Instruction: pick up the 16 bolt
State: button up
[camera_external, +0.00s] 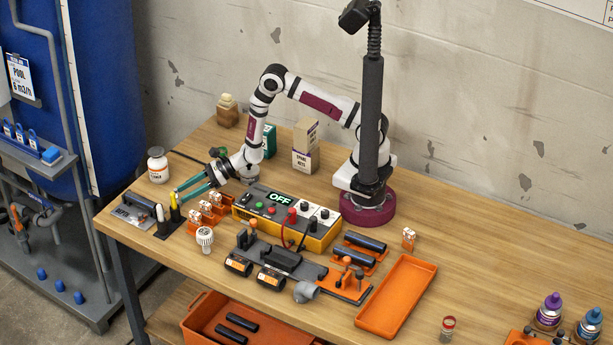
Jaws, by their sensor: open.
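My gripper (180,194) has teal fingers, apart with nothing seen between them. It reaches left and down over the left end of the bench, close to a holder with dark and yellow-tipped tools (168,222). Several small orange pieces with white tops (205,208) stand just right of and below the fingers. One similar piece (408,238) stands alone right of the black pipes. I cannot make out a bolt marked 16; markings on these small parts are too small to read.
A yellow control box (288,218) reading OFF stands mid-bench. In front are a black pipe assembly (275,262) and a white ribbed part (205,238). An empty orange tray (397,296) lies to the right. A white bottle (157,165) stands behind the fingers.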

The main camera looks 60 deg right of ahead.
aim_at(178, 203)
jog(key=x, duration=0.3)
jog(key=shift+w+a, duration=0.25)
jog(key=shift+w, duration=0.1)
grip_shut()
